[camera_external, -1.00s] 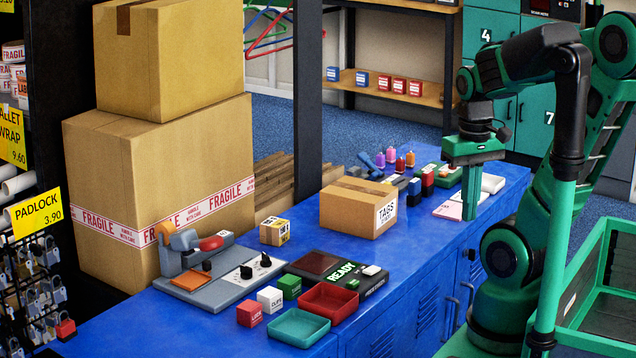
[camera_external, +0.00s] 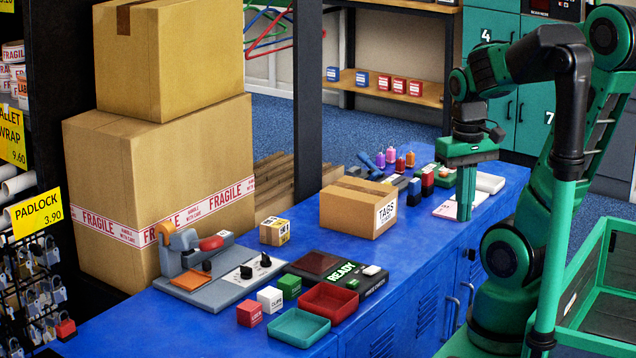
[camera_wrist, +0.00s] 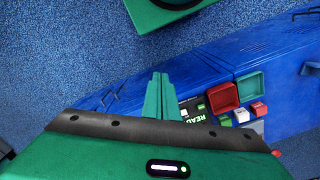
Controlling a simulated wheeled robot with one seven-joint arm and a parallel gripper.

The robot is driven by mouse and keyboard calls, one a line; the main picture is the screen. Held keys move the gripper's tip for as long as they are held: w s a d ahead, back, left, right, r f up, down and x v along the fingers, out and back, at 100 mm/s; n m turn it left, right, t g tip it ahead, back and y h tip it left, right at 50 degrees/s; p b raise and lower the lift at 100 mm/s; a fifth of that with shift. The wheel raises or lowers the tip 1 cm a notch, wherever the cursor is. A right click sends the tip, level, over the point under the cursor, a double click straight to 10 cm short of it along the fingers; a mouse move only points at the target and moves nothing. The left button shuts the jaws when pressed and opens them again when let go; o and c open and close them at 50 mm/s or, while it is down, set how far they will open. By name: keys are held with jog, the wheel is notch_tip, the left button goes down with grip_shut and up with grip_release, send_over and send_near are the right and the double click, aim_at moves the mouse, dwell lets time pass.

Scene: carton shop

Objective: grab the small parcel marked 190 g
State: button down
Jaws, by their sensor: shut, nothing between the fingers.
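Several small blocks that look like little parcels stand at the near end of the blue counter: a red one (camera_external: 249,313), a white one (camera_external: 270,299) and a green one (camera_external: 289,286). In the wrist view the red (camera_wrist: 259,109), white (camera_wrist: 241,116) and green (camera_wrist: 226,121) blocks show at right. My gripper (camera_external: 465,212) is shut and empty, pointing down by the counter's right edge, away from these blocks. Its fingers (camera_wrist: 160,80) are together in the wrist view.
A red tray (camera_external: 328,301) and a teal tray (camera_external: 298,328) lie beside the blocks, near a black READY panel (camera_external: 342,270). The TAGS carton (camera_external: 352,210) stands between my gripper and the blocks. Tall cartons (camera_external: 160,185) stand at left, a green crate (camera_external: 596,290) at right.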

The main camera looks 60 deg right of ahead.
jog(key=c, duration=0.9)
grip_release()
jog(key=shift+s, duration=0.1)
jog(key=m+t+y, duration=0.2)
jog(key=m+t, duration=0.8)
jog(key=m, duration=1)
send_near(261, 227)
jog(key=s, duration=0.1)
jog(key=s+a+f, duration=0.1)
jog(key=s, duration=0.3)
jog(key=shift+s+a+f, duration=0.2)
jog(key=shift+a+f, duration=0.1)
jog(key=shift+f, duration=0.1)
jog(key=w+d+m+t, duration=0.1)
jog(key=m, duration=0.1)
jog(key=w+d+f+m+t, duration=0.1)
jog(key=w+m, duration=0.1)
jog(key=m, duration=0.1)
jog(key=w+d+f+m+t, duration=0.1)
jog(key=w+m, duration=0.1)
jog(key=m, duration=0.1)
jog(key=shift+w+d+f+t+h, duration=0.1)
jog(key=shift+w+d+t+h, duration=0.05)
jog(key=shift+d+t+h, duration=0.2)
jog(key=shift+x, duration=5.3)
